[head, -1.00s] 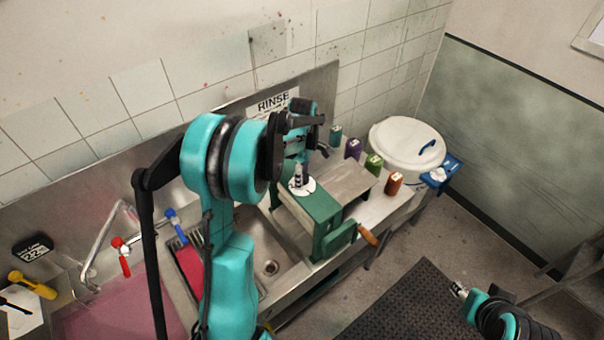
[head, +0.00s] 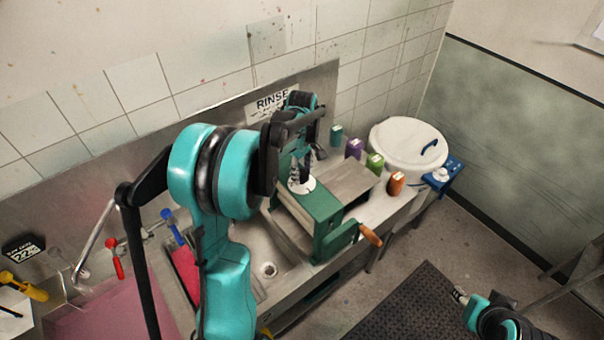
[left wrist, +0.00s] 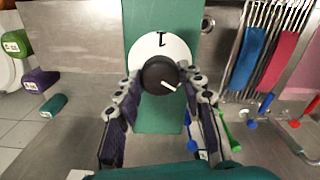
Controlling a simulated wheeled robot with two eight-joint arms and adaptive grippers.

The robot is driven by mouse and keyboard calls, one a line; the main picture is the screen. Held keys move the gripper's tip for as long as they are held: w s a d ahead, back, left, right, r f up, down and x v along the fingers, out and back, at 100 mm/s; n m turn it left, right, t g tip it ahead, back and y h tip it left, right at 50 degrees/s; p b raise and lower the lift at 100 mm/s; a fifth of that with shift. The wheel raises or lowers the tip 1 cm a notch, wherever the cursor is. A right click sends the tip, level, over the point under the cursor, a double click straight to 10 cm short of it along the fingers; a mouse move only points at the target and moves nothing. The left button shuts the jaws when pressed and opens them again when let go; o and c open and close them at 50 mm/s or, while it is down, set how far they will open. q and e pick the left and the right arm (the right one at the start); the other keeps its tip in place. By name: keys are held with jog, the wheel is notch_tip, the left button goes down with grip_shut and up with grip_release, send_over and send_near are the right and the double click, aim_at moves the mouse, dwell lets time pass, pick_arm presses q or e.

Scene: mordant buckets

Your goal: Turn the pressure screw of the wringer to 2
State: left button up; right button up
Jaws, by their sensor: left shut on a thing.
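The wringer is a green frame (head: 325,210) at the sink's right end, with a wooden crank handle (head: 370,235). Its pressure screw is a round black knob (left wrist: 160,75) with a white pointer line, on a white dial (left wrist: 160,46). In the left wrist view the digit 1 shows at the dial's top, and the pointer line points to the lower right. No other digit can be read. My left gripper (head: 300,172) is shut on the knob from above; its fingers (left wrist: 162,84) sit on both sides of it. My right gripper (head: 460,294) is low at the right, away from the wringer; its jaws are unclear.
Several coloured containers, such as the orange one (head: 396,184), stand right of the wringer. A white lidded pot (head: 390,140) is behind them. The sink (head: 262,245) lies left of the wringer, with red and blue taps beyond. A dark mat (head: 400,310) covers the floor in front.

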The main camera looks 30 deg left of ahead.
aim_at(302, 173)
pick_arm(q)
jog(key=o, duration=1.2)
notch_tip(302, 173, up, 12)
